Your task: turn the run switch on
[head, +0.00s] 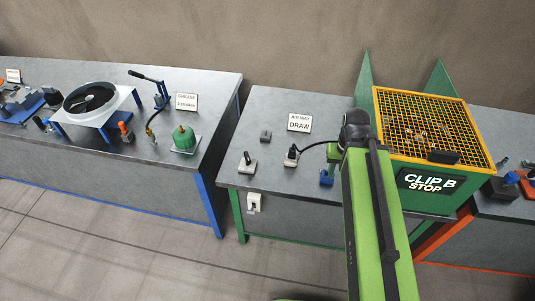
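A small white switch box (254,202) is fixed to the front face of the green-legged bench (272,108); it looks like a wall-type switch, and its on or off position is too small to tell. A small light block with a dark lever (247,163) stands on the bench top above it. I cannot tell for sure which of them is the run switch. My green arm rises from the bottom right to a dark joint by the cage. My gripper cannot be made out; the arm's end seems hidden. Nothing of mine is seen touching the switch box or the lever.
A yellow mesh cage (432,118) on a green machine carries a "CLIP B STOP" display (430,182). A sign reading "DRAW" (299,122) and a blue block (327,178) are on the bench. A blue-legged bench (215,90) stands left, beyond a gap. Floor in front is clear.

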